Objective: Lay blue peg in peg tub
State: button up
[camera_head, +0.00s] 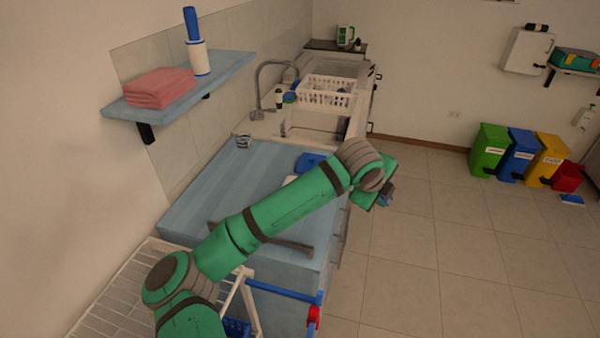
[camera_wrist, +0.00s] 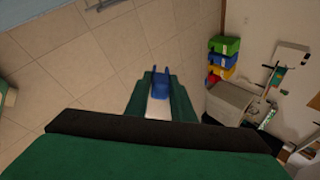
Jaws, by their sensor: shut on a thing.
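My gripper (camera_wrist: 160,78) is shut on the blue peg (camera_wrist: 161,88), which shows between its two green fingers in the wrist view, with a white part below it. In the head view my gripper (camera_head: 384,195) hangs over open floor, just right of the counter's edge. A small blue basket (camera_head: 237,328), possibly the peg tub, is at the bottom of the head view, partly hidden behind my arm; I cannot tell what it holds.
The blue counter (camera_head: 200,205) lies under and behind my arm, with a blue item (camera_head: 308,162) on it. A white drying rack (camera_head: 110,292) stands at lower left. A white basket (camera_head: 328,92) is by the sink. Coloured bins (camera_head: 518,155) stand far right.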

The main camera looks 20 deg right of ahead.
jog(key=w+a+r+n+t+h, duration=0.15)
jog(key=w+a+t, duration=0.35)
jog(key=w, duration=0.5)
jog(key=w+a+f+n+t, duration=0.4)
jog(key=w+a, duration=0.4)
jog(key=a, duration=0.4)
jog(key=shift+w+f, duration=0.15)
jog(key=shift+f, duration=2.65)
jog(key=shift+a, duration=0.1)
jog(key=shift+a+f, duration=0.1)
